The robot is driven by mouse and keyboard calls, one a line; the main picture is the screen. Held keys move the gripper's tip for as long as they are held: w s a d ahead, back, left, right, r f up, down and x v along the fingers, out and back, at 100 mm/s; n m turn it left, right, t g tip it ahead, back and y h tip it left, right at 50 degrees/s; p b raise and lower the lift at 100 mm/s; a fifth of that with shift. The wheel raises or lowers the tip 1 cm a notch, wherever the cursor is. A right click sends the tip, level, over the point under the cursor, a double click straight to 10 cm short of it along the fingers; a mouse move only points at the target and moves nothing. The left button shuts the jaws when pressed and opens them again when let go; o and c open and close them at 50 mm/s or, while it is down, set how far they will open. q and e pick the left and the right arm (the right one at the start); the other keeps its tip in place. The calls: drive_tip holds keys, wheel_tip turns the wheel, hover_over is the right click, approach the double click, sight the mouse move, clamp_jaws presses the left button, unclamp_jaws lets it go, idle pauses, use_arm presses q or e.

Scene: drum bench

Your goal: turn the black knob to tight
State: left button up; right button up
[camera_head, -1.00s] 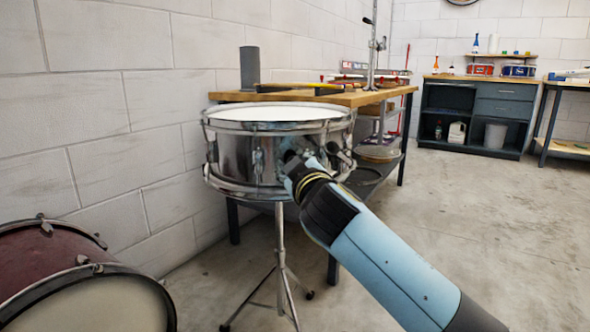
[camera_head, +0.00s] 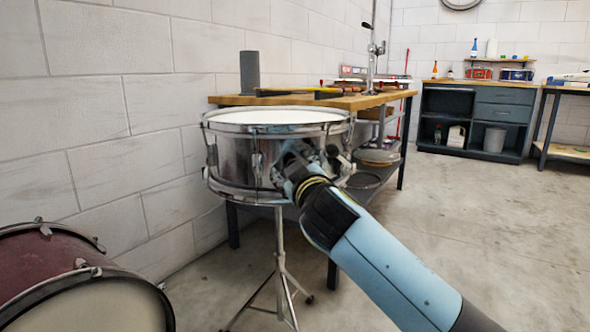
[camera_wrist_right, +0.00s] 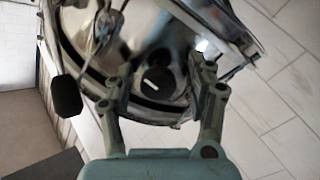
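A snare drum (camera_head: 235,160) with a chrome shell and white head stands on a stand. In the right wrist view, the black knob (camera_wrist_right: 153,84) is round with a white pointer line and sits on the drum's shiny side. My right gripper (camera_wrist_right: 160,74) is open, with one finger on each side of the knob and a gap seeming to show at both sides. In the head view, my right gripper (camera_head: 296,166) is at the drum's side, and the knob cannot be made out there. My left gripper is not in view.
A dark rounded part (camera_wrist_right: 67,97) shows left of the fingers in the wrist view. A wooden workbench (camera_head: 350,101) stands behind the drum, and a maroon drum (camera_head: 35,262) lies at lower left. The floor at right is clear.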

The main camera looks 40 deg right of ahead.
drive_tip(key=v, duration=1.2)
idle(0.4)
